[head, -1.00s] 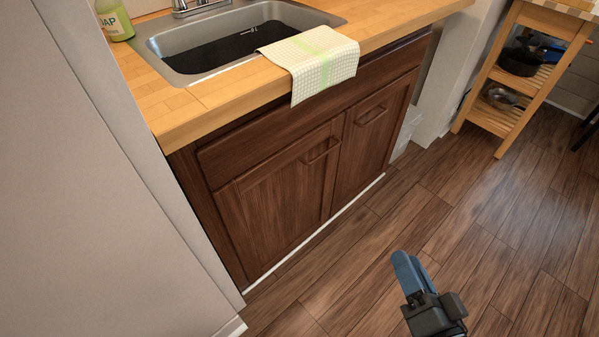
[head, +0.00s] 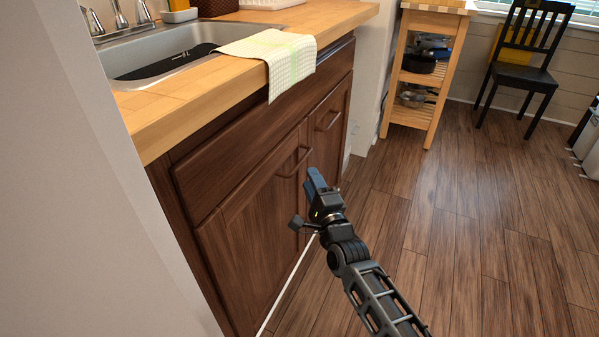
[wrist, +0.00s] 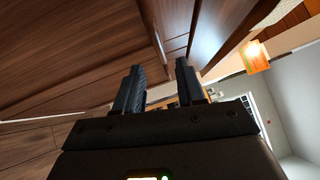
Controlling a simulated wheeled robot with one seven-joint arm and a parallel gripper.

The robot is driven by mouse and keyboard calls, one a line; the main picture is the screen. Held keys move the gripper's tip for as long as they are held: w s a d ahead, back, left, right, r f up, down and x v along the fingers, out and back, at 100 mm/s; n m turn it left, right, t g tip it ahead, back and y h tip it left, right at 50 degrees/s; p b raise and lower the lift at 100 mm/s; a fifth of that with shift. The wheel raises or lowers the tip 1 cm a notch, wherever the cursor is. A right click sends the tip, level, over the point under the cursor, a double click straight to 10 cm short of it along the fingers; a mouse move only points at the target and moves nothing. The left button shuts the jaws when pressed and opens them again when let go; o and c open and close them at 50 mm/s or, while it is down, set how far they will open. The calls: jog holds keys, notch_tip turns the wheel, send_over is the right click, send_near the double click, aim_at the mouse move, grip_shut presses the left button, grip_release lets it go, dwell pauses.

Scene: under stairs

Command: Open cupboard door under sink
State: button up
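The dark wood cupboard under the sink has a left door (head: 255,230) and a right door (head: 328,135), both shut. The left door has a bar handle (head: 294,161) near its upper right corner. The right door has a similar handle (head: 327,120). My gripper (head: 314,178) is in front of the cupboard, just right of and slightly below the left door's handle in the head view. The wrist view shows its two fingers (wrist: 158,72) apart with nothing between them, and brown wood panels (wrist: 70,45) beside them. No contact with a handle is visible.
A checked towel (head: 275,58) hangs over the counter edge (head: 195,107) above the doors. A pale wall panel (head: 70,200) stands close on the left. A wooden cart (head: 425,70) and a black chair (head: 520,65) are at the back. The floor (head: 450,230) on the right is clear.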

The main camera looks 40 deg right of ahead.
jog(key=x, duration=0.6)
grip_shut()
dwell(0.3)
dwell(1.1)
